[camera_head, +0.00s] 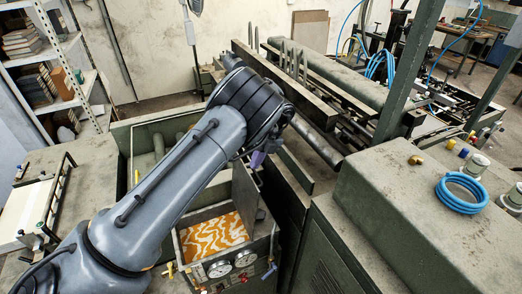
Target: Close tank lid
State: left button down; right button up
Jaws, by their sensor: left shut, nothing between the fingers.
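The tank (178,262) is a green metal box at the lower middle, with an orange-and-white patterned surface (212,236) showing inside. Its lid (246,192) seems to be the green panel standing up at the tank's right side, so the tank is open. My left arm reaches across from the lower left and hides part of the tank. My left gripper (258,158) is small and mostly hidden by the wrist, shut and empty by the lid's top edge. Whether it touches the lid cannot be told. My right gripper is not in view.
Two gauges (232,263) and small valves sit on the tank's front. A green machine housing (390,215) with a blue hose coil (461,192) stands at right. Long rails (335,95) lie behind the gripper. A shelf (50,60) stands at back left.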

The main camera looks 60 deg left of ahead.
pick_arm(q)
jog(key=x, duration=0.3)
dwell(0.4)
jog(key=shift+s, duration=0.1)
